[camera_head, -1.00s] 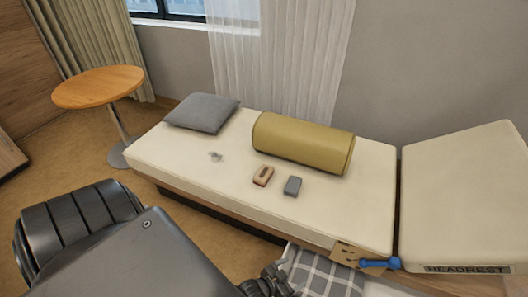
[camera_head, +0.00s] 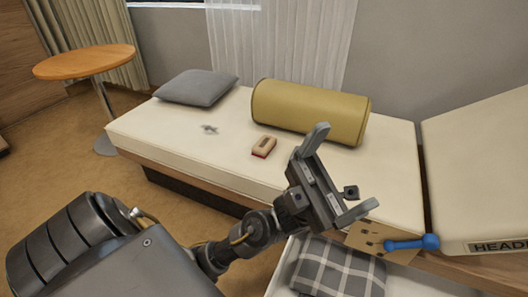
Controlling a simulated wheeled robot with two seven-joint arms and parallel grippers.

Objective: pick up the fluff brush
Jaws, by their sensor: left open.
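The fluff brush (camera_head: 264,146), a small beige block with a dark slot on top and a reddish lower edge, lies on the cream couch top (camera_head: 225,160), in front of the bolster. My left gripper (camera_head: 345,168) is open and empty, to the right of the brush and nearer to me, apart from it. Its fingers spread up and to the right over the front edge of the couch. A small grey block seen earlier to the right of the brush is hidden behind this gripper. My right gripper is not in view.
An olive bolster (camera_head: 310,110) lies behind the brush. A grey cushion (camera_head: 197,87) and a grey tuft of fluff (camera_head: 209,129) are to the left. A blue handle (camera_head: 411,243) sticks out by the raised headrest (camera_head: 485,170). A checked pillow (camera_head: 338,268) lies below the couch.

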